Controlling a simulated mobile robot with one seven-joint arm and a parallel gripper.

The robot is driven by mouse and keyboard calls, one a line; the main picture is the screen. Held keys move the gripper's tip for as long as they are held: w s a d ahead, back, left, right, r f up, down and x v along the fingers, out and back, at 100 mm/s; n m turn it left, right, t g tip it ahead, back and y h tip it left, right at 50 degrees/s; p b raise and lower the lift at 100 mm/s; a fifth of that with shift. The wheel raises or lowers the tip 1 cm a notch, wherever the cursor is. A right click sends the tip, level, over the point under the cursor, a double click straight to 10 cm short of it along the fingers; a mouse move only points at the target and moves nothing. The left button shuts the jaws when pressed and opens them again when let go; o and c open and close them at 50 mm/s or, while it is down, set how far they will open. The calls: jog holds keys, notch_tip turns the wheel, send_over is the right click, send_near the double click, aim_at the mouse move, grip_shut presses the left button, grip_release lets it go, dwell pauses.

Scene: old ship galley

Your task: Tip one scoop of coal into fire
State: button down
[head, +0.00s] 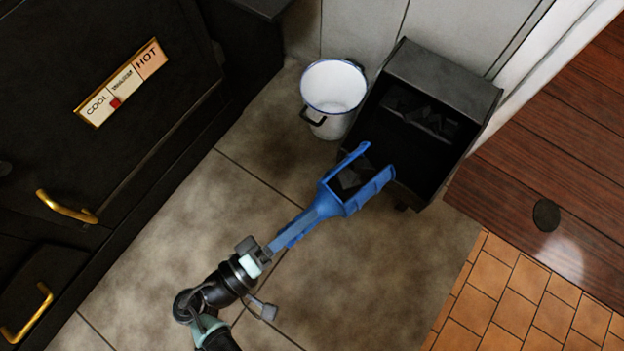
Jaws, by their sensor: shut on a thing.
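My gripper (256,253) is shut on the handle of a blue scoop (325,203). Dark coal (350,180) lies in the scoop's pan. The scoop points up and right, its open end over the near side of a black coal box (440,75). More coal (425,112) shows inside the box. The black stove (100,150) is at the left, with a cool-to-hot gauge (122,83) and brass handles (66,207). No fire shows in this view, and I cannot see into the stove.
A white enamel bucket (333,88) with a dark rim and handle stands left of the coal box, close to it. Stone floor (190,220) between stove and scoop is clear. Wooden boards (560,140) and orange tiles (520,300) lie at the right.

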jog(key=s+a+r+p, duration=0.1)
jog(key=s+a+r, duration=0.1)
jog(key=s+a, duration=0.2)
jog(key=shift+s+a+r, duration=0.3)
jog(key=shift+a+r, duration=0.1)
jog(key=shift+a, duration=0.25)
jog(key=shift+r+p, duration=0.15)
jog(key=shift+p, duration=0.2)
